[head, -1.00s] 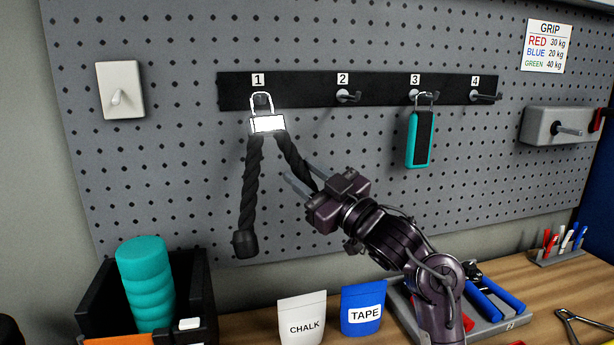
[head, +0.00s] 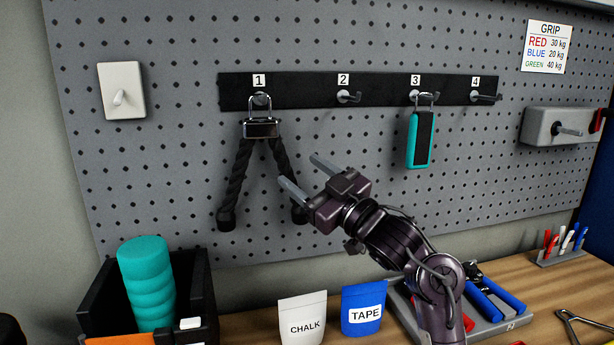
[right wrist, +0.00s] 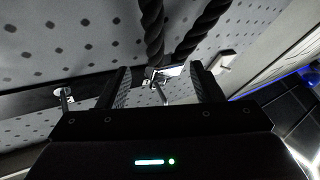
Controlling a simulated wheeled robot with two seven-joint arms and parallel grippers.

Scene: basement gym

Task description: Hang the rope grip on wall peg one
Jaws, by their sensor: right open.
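The rope grip (head: 261,128) is a black two-ended rope with a metal shackle. Its shackle hangs on wall peg one (head: 262,99), below the "1" label, and both rope ends hang down against the pegboard. My right gripper (head: 302,176) is open and empty, in front of the right-hand rope end, which it partly hides. In the right wrist view the rope grip's dark strands (right wrist: 153,30) show beyond the open fingers (right wrist: 160,85), with its metal part between the fingertips in the picture. My left gripper is not in view.
Peg two (head: 349,97) is empty, peg three holds a teal and black block (head: 420,139), and peg four (head: 486,97) is empty. On the bench below stand a black bin (head: 205,290) with a teal roller, a chalk bag (head: 303,318), a tape bag (head: 363,306) and a tool tray.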

